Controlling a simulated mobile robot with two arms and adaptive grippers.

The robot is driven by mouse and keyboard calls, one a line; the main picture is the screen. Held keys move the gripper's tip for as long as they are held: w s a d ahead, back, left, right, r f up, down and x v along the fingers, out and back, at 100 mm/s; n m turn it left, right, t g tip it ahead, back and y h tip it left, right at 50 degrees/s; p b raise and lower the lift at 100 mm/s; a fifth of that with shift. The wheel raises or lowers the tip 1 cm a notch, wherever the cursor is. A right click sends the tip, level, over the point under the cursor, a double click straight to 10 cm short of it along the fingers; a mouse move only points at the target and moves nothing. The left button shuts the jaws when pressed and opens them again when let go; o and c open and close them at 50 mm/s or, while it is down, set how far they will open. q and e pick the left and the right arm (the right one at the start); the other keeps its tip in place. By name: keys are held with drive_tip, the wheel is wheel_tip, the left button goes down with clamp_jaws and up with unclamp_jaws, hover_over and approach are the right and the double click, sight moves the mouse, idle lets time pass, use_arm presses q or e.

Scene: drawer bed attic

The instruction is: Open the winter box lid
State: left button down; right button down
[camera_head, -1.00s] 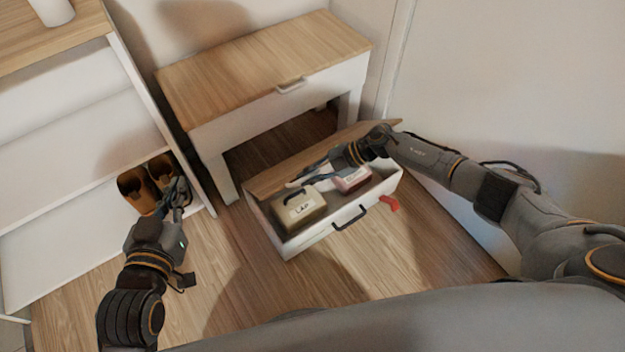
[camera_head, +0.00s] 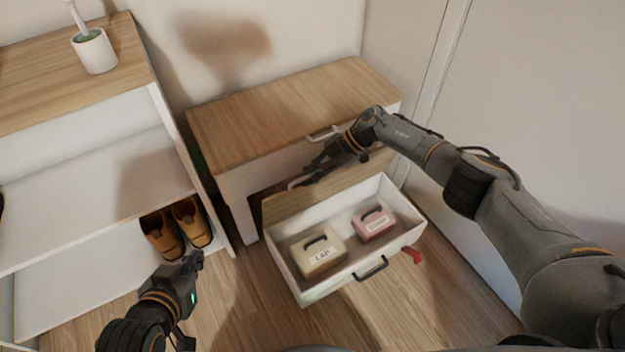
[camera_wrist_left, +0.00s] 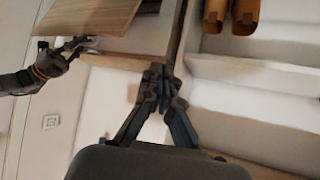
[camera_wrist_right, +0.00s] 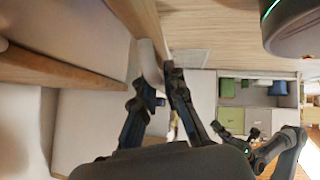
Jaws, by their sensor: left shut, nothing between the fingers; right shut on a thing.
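A white open-topped box (camera_head: 410,228) with a dark front handle (camera_head: 371,268) stands on the floor before the bench. Its wooden lid (camera_head: 335,188) is raised and stands tilted up along the far edge. My right gripper (camera_head: 298,182) is at the lid's upper left part, shut on it; the exact grip point is partly hidden. The right wrist view shows the right fingers (camera_wrist_right: 160,78) around a pale edge. Inside the box sit a cream case labelled LAP (camera_head: 318,255) and a pink case (camera_head: 374,224). My left gripper (camera_head: 194,262) is shut and empty, left of the box.
A wood-topped bench (camera_head: 290,100) with a pale handle stands close behind the lid. A shelf unit (camera_head: 90,190) with orange-brown shoes (camera_head: 178,228) is at the left, near my left gripper. A red piece (camera_head: 411,256) sits at the box's right front. Floor before the box is clear.

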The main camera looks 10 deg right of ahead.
use_arm(q)
drive_tip(key=shift+s+a+f+g, duration=0.15)
drive_tip(key=shift+a+f+g, duration=0.2)
drive_tip(key=shift+f+g, duration=0.1)
use_arm(e)
drive_tip(key=shift+w+a+r, duration=0.25)
drive_tip(key=shift+w, duration=0.3)
drive_tip(key=c, duration=1.4)
unclamp_jaws()
drive_tip(key=v, duration=1.2)
